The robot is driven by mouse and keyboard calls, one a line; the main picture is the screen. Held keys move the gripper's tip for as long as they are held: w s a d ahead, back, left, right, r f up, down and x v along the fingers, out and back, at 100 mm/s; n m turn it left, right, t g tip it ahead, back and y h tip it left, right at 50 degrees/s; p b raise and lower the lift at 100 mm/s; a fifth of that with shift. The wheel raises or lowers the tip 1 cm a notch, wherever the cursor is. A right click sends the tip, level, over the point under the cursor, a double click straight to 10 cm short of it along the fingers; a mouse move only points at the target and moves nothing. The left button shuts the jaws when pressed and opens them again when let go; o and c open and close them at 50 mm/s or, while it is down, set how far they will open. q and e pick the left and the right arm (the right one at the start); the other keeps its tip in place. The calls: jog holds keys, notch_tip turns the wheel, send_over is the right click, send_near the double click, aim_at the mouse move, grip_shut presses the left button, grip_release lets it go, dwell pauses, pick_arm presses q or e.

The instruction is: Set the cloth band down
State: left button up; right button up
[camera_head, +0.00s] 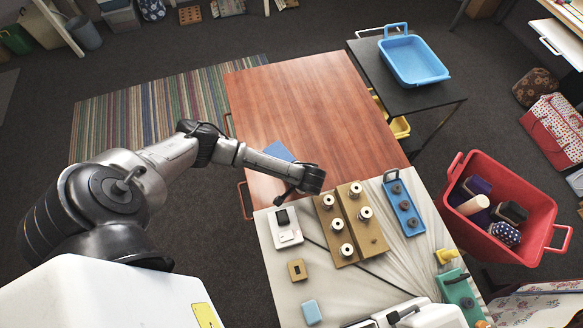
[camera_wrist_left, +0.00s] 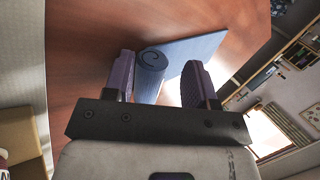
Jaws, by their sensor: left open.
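The cloth band (camera_wrist_left: 151,73) is blue, with a rolled end showing a spiral and a flat part stretching behind it on the reddish wooden table. In the head view, a flat blue part (camera_head: 278,150) shows on the table's near half, partly hidden by my left arm. My left gripper (camera_wrist_left: 158,78) is open, with the rolled end between its two fingers, closer to the left finger. Whether a finger touches it I cannot tell. In the head view my left gripper (camera_head: 284,193) is low over the table's near edge. My right gripper is not in view.
The wooden table (camera_head: 300,100) is otherwise clear. A pale-covered table (camera_head: 345,290) in front holds a brown spool rack (camera_head: 349,228) and small tools. A red basket (camera_head: 545,215) with several rolls stands right; a blue basket (camera_head: 414,62) sits on a dark side table.

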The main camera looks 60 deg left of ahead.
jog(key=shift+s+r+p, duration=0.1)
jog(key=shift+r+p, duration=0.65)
jog(key=shift+p, duration=0.05)
pick_arm(q)
jog(key=s+v, duration=0.1)
jog(key=v, duration=1.2)
jog(key=s+d+f+m+t+h, duration=0.1)
jog(key=s+d+m+h, duration=0.15)
jog(key=d, duration=0.35)
jog(key=s+d+m+h, duration=0.1)
jog(key=s+d+h, duration=0.3)
jog(key=d, duration=0.2)
jog(key=s+a+r+t, duration=0.3)
jog(key=s+a+r, duration=0.1)
jog(key=s, duration=0.6)
jog(key=shift+a+r+h+p, duration=0.3)
jog(key=shift+a+h+p, duration=0.05)
jog(key=shift+a, duration=0.35)
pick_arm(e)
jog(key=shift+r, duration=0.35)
pick_arm(q)
notch_tip(320, 180, up, 9)
jog(key=p, duration=0.9)
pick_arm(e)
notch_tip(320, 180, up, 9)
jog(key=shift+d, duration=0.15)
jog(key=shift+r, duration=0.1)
